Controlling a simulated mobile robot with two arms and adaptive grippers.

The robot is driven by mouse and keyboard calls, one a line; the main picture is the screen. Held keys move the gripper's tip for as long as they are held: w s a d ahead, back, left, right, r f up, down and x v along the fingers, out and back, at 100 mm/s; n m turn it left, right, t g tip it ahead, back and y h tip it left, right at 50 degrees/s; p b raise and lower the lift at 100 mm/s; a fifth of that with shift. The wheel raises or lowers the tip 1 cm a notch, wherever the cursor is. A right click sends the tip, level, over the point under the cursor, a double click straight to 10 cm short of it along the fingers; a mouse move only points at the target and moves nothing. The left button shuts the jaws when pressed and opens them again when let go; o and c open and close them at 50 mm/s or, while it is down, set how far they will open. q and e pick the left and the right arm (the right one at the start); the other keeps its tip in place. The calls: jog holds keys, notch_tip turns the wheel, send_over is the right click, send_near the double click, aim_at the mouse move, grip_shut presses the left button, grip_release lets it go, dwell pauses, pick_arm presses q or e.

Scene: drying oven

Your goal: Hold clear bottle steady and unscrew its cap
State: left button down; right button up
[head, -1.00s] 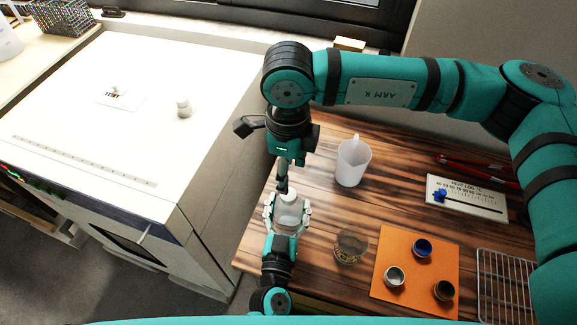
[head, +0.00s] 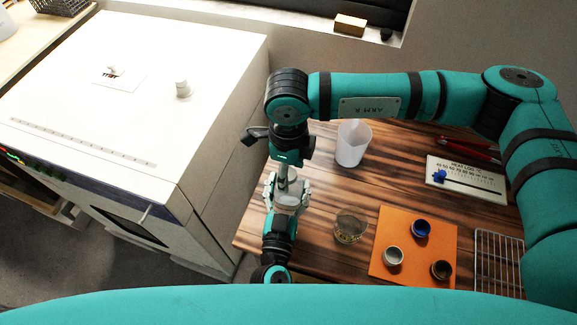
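The clear bottle (head: 287,201) is upright over the left edge of the wooden table in the head view. My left gripper (head: 287,192) reaches up from the bottom of the picture, with its pale fingers closed around the bottle's sides. My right gripper (head: 284,183) points straight down from above and its tip is at the bottle's top. The cap is hidden behind the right gripper's fingers. I see these fingers nearly edge-on, so I cannot tell whether they grip the cap.
A white beaker (head: 352,146) and a glass jar (head: 349,228) stand to the right. An orange mat (head: 408,273) bears three small round containers. A wire rack (head: 497,262) and a heat log board (head: 468,180) lie farther right. The white oven (head: 130,100) fills the left.

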grip_shut()
jog(key=shift+r, duration=0.2)
dwell(0.6)
jog(key=shift+r, duration=0.95)
jog(key=shift+r, duration=2)
pick_arm(q)
jog(key=shift+c, duration=0.7)
grip_release()
